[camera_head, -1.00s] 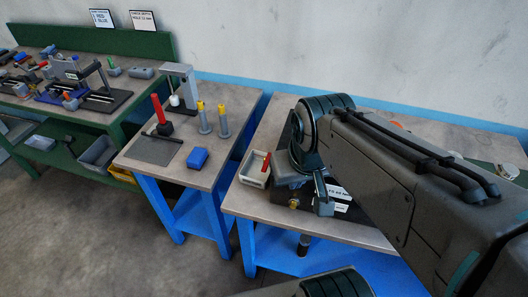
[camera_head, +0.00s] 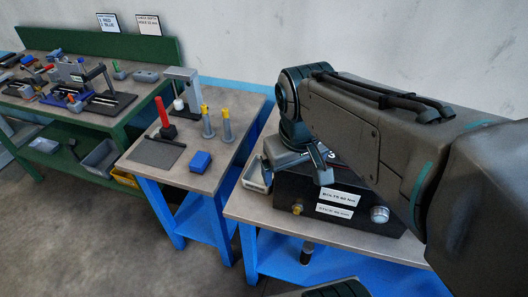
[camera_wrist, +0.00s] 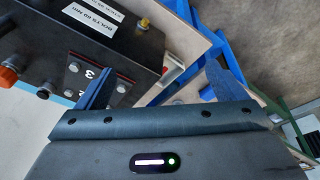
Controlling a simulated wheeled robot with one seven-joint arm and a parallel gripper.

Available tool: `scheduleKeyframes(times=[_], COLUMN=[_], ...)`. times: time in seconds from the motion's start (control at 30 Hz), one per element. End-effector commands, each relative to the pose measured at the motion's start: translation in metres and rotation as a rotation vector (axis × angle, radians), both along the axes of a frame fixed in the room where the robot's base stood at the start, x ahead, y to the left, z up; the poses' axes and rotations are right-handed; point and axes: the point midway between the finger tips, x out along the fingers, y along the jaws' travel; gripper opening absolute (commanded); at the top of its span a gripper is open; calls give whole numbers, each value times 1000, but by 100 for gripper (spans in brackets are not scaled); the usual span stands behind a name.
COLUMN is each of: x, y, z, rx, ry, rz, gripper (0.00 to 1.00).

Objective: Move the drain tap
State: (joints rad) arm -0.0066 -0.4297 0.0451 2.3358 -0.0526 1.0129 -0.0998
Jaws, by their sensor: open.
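A black box (camera_head: 345,196) with white labels stands on the right-hand table; a small brass fitting (camera_head: 297,208) sticks out low on its front. That fitting, possibly the drain tap, also shows in the wrist view (camera_wrist: 144,23), at the box's edge. I cannot tell for certain which part is the tap. My gripper (camera_head: 320,166) is over the box's left end, above the fitting. In the wrist view my gripper (camera_wrist: 160,72) has its two blue fingers wide apart, with nothing held between them. The left finger hides part of the box's top.
A pale tray (camera_head: 256,176) with a red item (camera_wrist: 165,70) sits beside the box. A round metal cap (camera_head: 380,214) is on the box's front right. The middle table (camera_head: 225,178) holds a blue block (camera_head: 201,161) and several tools. A gap separates the tables.

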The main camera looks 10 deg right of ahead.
Motion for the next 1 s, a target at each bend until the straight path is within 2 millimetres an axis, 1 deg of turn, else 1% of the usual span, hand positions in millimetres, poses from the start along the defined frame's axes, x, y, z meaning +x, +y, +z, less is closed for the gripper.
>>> scheduleKeyframes(times=[0.03,0.17,0.37,0.47,0.6,0.7,0.8,0.9,1.0], x=[17,53,110,138,176,199,217,229,235], y=[2,9,21,28,37,43,47,50,51], z=[-6,-5,-12,-20,-36,-48,-59,-66,-69], rx=[-31,-106,-197,-231,-265,-278,-284,-287,-285], ry=[32,117,249,313,404,463,509,541,559], rz=[54,195,404,501,631,712,772,813,835], gripper=[97,97,97,97,97,97,97,97,97])
